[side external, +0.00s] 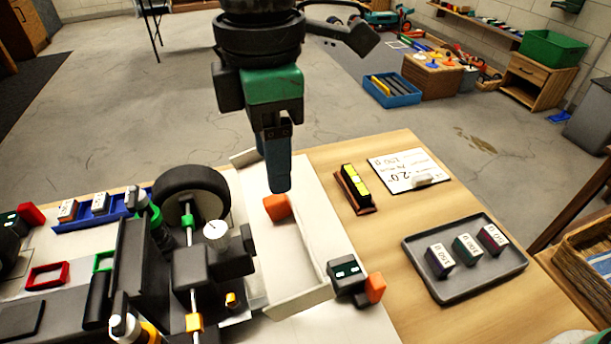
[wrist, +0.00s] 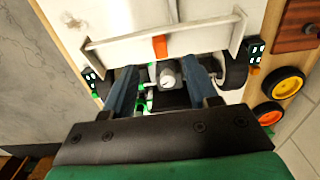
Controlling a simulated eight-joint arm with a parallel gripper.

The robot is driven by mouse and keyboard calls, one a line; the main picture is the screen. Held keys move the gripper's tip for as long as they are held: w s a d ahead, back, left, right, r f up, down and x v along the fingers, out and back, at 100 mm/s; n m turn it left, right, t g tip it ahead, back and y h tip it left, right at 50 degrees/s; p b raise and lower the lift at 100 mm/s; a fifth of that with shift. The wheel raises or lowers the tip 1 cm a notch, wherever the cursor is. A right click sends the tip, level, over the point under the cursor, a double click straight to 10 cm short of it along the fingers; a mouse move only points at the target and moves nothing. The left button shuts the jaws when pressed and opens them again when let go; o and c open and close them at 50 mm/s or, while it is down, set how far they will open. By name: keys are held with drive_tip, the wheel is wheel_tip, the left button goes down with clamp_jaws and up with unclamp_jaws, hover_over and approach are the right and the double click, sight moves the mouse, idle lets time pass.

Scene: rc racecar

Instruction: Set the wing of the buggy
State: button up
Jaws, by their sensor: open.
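The buggy (side external: 190,265) is at the lower left of the side view, with a black wheel (side external: 192,195) and a round white dial (side external: 216,230). Its long white wing (side external: 318,225) with upright end plates runs along its right end; the wing also shows at the top of the wrist view (wrist: 200,38). An orange tab (side external: 277,207) sits at the wing's middle. My gripper (side external: 279,188) points down close above the tab, its blue fingers open and empty. In the wrist view, the open fingers (wrist: 165,70) straddle the dial in the picture; their exact height is unclear.
A yellow level (side external: 355,187) and a handwritten board (side external: 405,170) lie right of the wing. A grey tray (side external: 478,285) holds three labelled weights. A dark box with a display (side external: 347,274) stands by the near end plate. Loose wheels (wrist: 283,82) lie at the wrist view's right.

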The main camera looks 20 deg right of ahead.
sight(276, 197)
drive_tip(key=shift+f, duration=2.8)
drive_tip(key=shift+c, duration=0.2)
clamp_jaws()
